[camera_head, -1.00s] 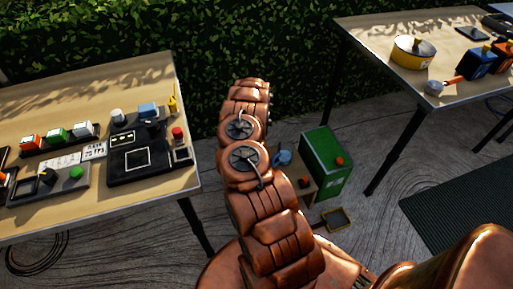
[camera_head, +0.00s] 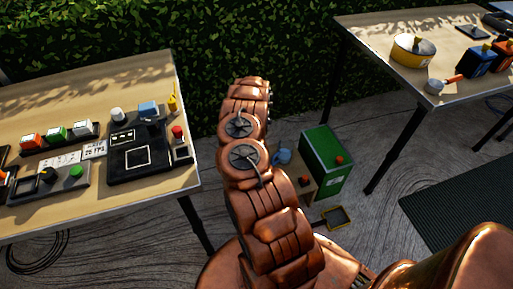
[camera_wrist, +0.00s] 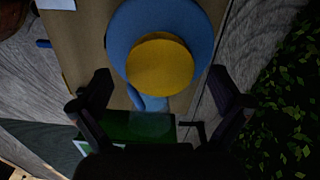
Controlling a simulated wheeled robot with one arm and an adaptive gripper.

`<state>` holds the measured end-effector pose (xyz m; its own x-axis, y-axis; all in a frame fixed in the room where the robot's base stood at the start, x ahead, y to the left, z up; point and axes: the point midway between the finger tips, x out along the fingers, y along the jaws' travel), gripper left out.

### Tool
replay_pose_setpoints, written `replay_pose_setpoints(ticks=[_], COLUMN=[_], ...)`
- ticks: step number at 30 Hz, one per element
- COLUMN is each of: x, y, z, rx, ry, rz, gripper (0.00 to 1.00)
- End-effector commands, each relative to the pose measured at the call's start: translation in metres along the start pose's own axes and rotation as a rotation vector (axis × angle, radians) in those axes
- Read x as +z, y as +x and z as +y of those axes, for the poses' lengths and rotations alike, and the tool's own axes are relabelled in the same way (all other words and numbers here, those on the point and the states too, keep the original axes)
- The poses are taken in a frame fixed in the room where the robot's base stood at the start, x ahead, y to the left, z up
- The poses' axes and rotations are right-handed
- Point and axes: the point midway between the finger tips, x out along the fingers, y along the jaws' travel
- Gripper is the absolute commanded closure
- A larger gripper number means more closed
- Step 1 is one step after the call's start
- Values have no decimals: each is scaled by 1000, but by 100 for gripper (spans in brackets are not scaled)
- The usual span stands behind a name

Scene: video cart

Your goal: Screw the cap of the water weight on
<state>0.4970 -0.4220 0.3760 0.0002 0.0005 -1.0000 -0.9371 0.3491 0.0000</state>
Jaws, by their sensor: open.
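The water weight (camera_wrist: 120,40) is a round blue body seen from above in the wrist view, with a blue handle-like part at its lower side. A round yellow cap (camera_wrist: 160,68) lies over its middle; I cannot tell how tightly it sits. In the head view the blue weight (camera_head: 283,156) shows partly, beside my arm and left of a green box. My gripper (camera_wrist: 160,76) is open, with one dark finger on each side of the cap and a gap on both sides. My arm hides the gripper and the cap in the head view.
A table (camera_head: 25,222) with devices stands at left, another table (camera_head: 380,40) at right. A hedge (camera_head: 210,50) is behind.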

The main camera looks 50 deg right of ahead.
Motion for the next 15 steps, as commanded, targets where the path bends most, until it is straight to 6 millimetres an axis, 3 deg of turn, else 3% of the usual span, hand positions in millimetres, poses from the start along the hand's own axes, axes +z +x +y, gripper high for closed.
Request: replay_pose_setpoints(ticks=[7, 15], x=[0, 0], y=[-3, -20], z=[0, 0], rx=[0, 0], ry=[0, -1], rz=[0, 0], gripper=[0, 0])
